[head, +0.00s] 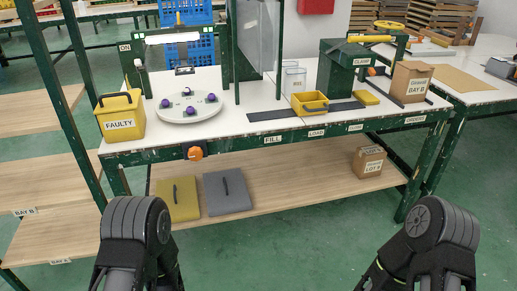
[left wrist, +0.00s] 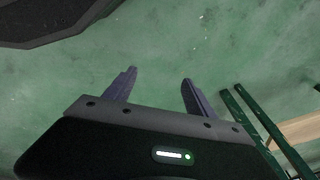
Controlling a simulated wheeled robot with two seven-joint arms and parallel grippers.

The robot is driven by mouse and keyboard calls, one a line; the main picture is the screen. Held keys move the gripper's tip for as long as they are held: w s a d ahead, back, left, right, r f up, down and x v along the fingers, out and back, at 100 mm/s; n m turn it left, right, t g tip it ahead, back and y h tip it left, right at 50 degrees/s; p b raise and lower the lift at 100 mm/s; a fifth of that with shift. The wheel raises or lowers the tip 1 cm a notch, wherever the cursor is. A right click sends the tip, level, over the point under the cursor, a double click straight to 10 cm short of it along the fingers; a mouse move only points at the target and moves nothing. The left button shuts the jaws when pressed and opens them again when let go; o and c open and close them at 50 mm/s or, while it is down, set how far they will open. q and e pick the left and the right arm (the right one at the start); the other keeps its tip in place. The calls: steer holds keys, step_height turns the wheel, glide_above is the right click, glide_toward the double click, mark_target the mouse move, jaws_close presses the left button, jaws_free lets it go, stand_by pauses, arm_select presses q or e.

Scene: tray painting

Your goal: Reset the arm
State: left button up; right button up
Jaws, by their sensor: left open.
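My left gripper (left wrist: 158,82) shows in the left wrist view with its two fingers apart and nothing between them. It is over the bare green floor. In the head view, parts of both my arms show at the bottom left and bottom right, low in front of the workbench (head: 230,128). Neither gripper's fingers show in the head view. My right gripper is out of sight.
A lower shelf (head: 300,172) spans below. Green floor (head: 300,245) lies clear between my arms.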

arm_select(q)
steer(key=s+d+r+n+g+h, duration=0.2)
steer(key=s+d+r+n+h, duration=0.3)
steer(key=s+d+n, duration=0.45)
step_height(320, 180, up, 18)
steer(key=w+d+m+p, duration=0.1)
steer(key=m+p, duration=0.2)
steer(key=p, duration=1.5)
steer(key=shift+w+d+y, duration=0.2)
steer(key=shift+w+y, duration=0.1)
